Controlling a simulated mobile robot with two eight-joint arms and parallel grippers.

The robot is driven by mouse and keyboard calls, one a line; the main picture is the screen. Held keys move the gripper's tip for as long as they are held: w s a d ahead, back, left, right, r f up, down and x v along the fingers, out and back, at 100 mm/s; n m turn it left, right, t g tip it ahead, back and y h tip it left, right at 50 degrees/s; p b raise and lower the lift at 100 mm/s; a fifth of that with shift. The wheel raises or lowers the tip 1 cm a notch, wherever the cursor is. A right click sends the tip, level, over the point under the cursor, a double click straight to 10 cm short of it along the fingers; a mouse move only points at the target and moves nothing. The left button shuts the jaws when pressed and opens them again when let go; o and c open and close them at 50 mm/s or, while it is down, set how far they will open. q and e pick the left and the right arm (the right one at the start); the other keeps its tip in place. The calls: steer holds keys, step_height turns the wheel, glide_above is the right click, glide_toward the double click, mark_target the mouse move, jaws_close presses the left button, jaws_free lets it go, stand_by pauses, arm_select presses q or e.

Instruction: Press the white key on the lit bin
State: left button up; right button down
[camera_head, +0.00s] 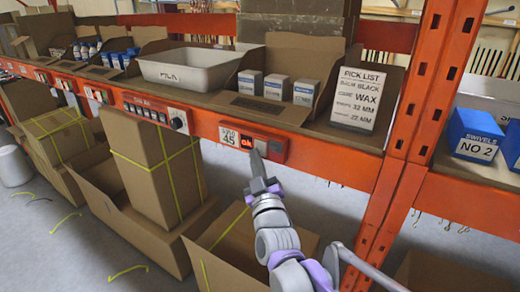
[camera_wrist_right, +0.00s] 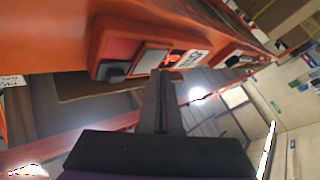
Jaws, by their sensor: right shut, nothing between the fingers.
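The lit bin module (camera_head: 254,143) is a red unit on the orange shelf beam, with a "45" label at its left and glowing red characters on its display. Its pale key (camera_head: 261,147) sits just right of the display; the key (camera_wrist_right: 150,62) also shows in the right wrist view. My right gripper (camera_head: 255,158) is shut and empty, its tips pointing up just below the key. In the wrist view the tips (camera_wrist_right: 163,73) appear close to the key's lower edge; I cannot tell whether they touch. My left gripper is not in view.
Above the module, a cardboard bin (camera_head: 257,105) holds small blue-and-white boxes. A pick list card (camera_head: 360,98) stands at its right. Another module (camera_head: 155,112) is left on the beam. An orange upright (camera_head: 415,120) stands right. Open cartons (camera_head: 140,235) stand below.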

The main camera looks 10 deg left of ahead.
steer(key=shift+s+a, duration=0.1)
steer(key=shift+s, duration=0.2)
steer(key=s, duration=0.1)
steer(key=s+a, duration=0.1)
steer(key=s, duration=0.1)
steer(key=s+b, duration=0.1)
steer(key=shift+s+a, duration=0.3)
steer(key=shift+a, duration=0.1)
stand_by(0.5)
